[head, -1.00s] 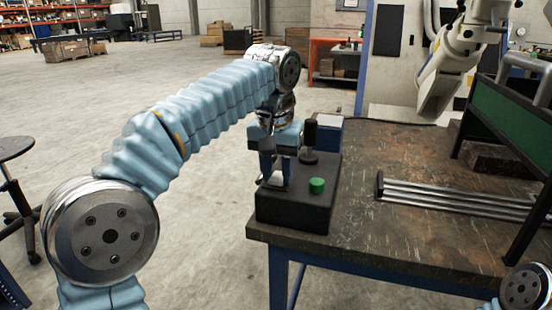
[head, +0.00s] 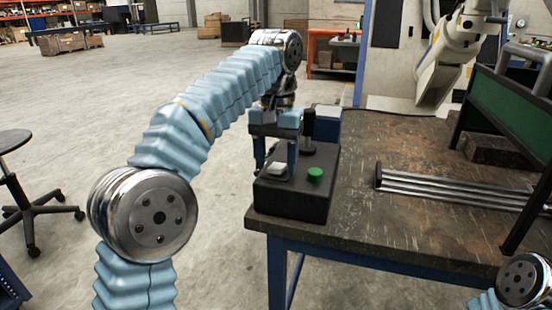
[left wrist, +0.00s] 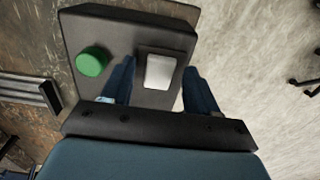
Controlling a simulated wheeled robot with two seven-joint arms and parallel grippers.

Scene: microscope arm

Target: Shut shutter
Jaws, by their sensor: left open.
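A black control box (head: 290,200) stands at the table's near left corner. On its top are a green round button (head: 315,174), a black upright lever (head: 308,130) and a pale rocker switch (head: 277,168). My left gripper (head: 275,171) is open and empty, pointing down over the box at the switch. In the left wrist view the switch (left wrist: 160,72) shows between the two fingers, with the green button (left wrist: 92,61) outside them. I cannot tell whether a finger touches the box. No shutter can be made out. My right gripper is out of view.
The worn table (head: 400,240) carries metal rails (head: 450,188) and a black frame with a green panel (head: 515,115) on the right. A white machine arm (head: 450,55) stands behind. A stool (head: 25,180) is at the left; the floor between is clear.

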